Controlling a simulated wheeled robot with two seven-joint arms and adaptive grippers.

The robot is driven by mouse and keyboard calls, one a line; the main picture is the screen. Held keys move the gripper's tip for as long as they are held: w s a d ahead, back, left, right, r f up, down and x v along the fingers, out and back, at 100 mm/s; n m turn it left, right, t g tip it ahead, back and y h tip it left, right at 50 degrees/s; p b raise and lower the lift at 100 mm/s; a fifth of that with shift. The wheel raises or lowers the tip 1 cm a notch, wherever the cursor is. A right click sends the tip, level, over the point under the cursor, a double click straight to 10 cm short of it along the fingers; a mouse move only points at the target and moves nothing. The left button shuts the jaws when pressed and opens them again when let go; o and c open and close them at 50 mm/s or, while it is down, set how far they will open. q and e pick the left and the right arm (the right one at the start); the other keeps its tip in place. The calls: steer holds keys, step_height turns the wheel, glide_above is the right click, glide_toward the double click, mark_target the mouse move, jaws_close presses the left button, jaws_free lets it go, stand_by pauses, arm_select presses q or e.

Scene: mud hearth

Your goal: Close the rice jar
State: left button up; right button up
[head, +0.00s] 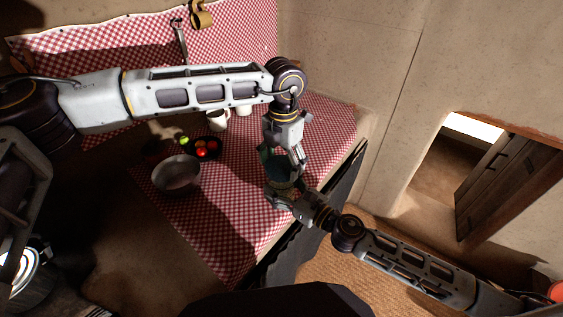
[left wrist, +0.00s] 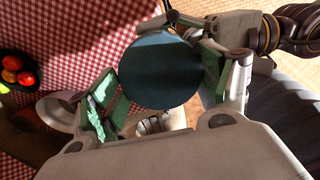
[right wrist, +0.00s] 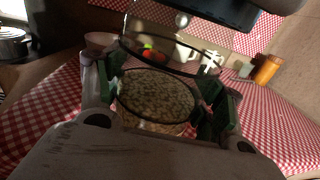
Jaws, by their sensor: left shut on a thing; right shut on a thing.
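The rice jar (right wrist: 155,95) shows in the right wrist view as a round vessel with pale, speckled rice inside. My right gripper (head: 290,192) is shut on the jar, with green pads at its two sides. My left gripper (head: 280,158) is above it and shut on a dark teal round lid (left wrist: 162,70), held between green pads in the left wrist view. In the right wrist view a clear, dark-rimmed round shape (right wrist: 180,55) is above the rice, seemingly the lid, apart and tilted. In the head view the grippers hide most of the jar and lid.
A grey metal bowl (head: 176,176) and a dark dish of fruit (head: 203,148) are on the red checked cloth (head: 240,220). White mugs (head: 217,121) stand behind. An orange jar (right wrist: 267,69) stands at the right in the right wrist view. The front cloth is clear.

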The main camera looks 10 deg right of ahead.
arm_select(q)
steer(key=o, duration=1)
steer(key=shift+o, duration=0.2)
steer(key=shift+r, duration=0.1)
step_height(320, 180, up, 12)
steer(key=shift+w+d, duration=0.1)
stand_by(0.7)
